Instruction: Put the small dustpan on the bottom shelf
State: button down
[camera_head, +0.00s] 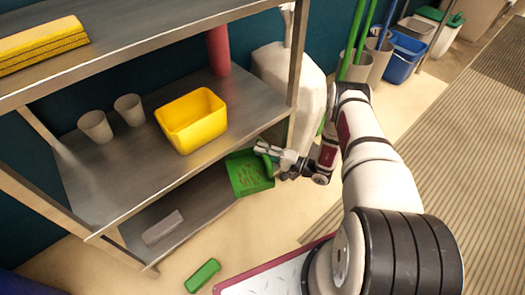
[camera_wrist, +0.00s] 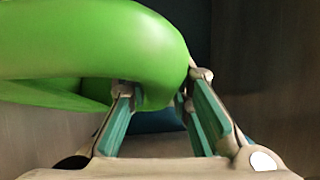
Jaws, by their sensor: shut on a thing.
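The small green dustpan (camera_head: 247,174) is at the right end of the shelf unit, beside the bottom shelf (camera_head: 205,200). In the head view its pan overlaps the shelf's right edge; I cannot tell whether it rests on the shelf. My gripper (camera_head: 272,152) is shut on the dustpan at its right side. In the wrist view the green dustpan handle (camera_wrist: 110,45) fills the upper left, between and in front of the fingers of my gripper (camera_wrist: 158,92). The exact contact is partly hidden by the handle.
A grey block (camera_head: 163,228) lies on the bottom shelf's left part. The middle shelf holds a yellow bin (camera_head: 191,120) and two cups (camera_head: 96,127). A metal post (camera_head: 296,60) stands close to my gripper. A green item (camera_head: 202,275) lies on the floor.

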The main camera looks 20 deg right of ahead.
jog(key=shift+f, duration=0.45)
dwell(0.4)
jog(key=c, duration=1.4)
grip_release()
jog(key=shift+o, duration=0.2)
jog(key=v, duration=1.2)
jog(key=shift+d, duration=0.1)
